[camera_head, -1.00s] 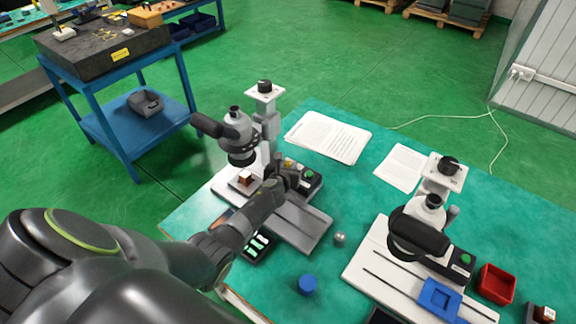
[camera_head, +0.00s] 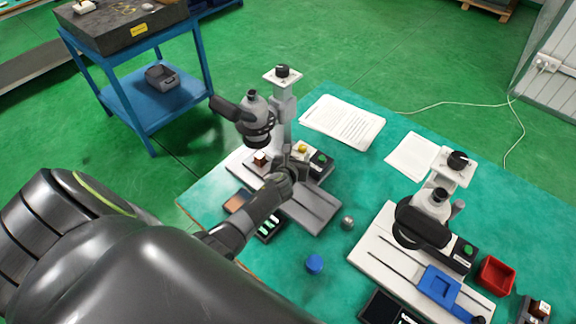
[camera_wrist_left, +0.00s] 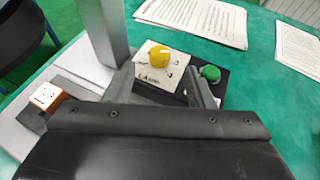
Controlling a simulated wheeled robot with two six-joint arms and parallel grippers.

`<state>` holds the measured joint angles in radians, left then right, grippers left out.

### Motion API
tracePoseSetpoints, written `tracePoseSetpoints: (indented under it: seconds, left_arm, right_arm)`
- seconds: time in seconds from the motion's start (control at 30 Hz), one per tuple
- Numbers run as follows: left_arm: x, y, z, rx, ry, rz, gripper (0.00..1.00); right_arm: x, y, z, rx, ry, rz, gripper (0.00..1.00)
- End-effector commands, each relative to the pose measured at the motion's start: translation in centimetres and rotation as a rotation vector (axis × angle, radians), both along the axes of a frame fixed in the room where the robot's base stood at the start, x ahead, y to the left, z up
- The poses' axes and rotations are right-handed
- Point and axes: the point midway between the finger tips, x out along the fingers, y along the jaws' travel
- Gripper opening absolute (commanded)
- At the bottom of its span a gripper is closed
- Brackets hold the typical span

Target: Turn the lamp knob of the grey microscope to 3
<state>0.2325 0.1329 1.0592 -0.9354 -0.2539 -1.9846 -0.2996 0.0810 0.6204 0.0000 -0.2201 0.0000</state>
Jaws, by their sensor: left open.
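The grey microscope (camera_head: 283,108) stands on the left part of the green table. Its yellow lamp knob (camera_head: 301,149) sits on a white plate on the control box beside the column. In the left wrist view the knob (camera_wrist_left: 160,55) is clear above a "LAMP" label; the small scale marks are too blurred to read its setting. My left gripper (camera_wrist_left: 158,76) is open, with one finger on each side of the plate in that view, and the knob appears beyond and between the fingertips. In the head view the left gripper (camera_head: 291,163) is low beside the control box. My right gripper is out of view.
A green button (camera_wrist_left: 210,73) is close to the right finger. A copper-coloured block (camera_wrist_left: 46,96) is on the stage. A white microscope (camera_head: 425,220), red bin (camera_head: 495,275), blue cap (camera_head: 314,264) and steel ball (camera_head: 347,223) are to the right. Papers (camera_head: 343,121) lie behind.

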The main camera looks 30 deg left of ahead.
Motion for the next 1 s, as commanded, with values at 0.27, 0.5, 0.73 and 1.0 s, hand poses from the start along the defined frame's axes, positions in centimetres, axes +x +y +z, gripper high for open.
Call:
tracePoseSetpoints:
  seconds: [0.27,0.5,0.73,1.0]
  left_arm:
    - [-5.5,-1.4,2.7,-0.003,0.001,0.001,0.49]
    - [-8.9,-2.3,3.9,-0.002,0.0,0.0,0.49]
    - [-10.1,-2.6,4.4,0.0,-0.001,0.0,0.49]
    - [-10.2,-2.6,4.3,0.0,0.0,-0.001,0.49]
  right_arm:
    - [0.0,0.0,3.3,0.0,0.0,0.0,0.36]
    - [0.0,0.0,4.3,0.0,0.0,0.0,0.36]
    - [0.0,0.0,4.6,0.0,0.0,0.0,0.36]
    - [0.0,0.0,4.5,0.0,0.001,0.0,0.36]
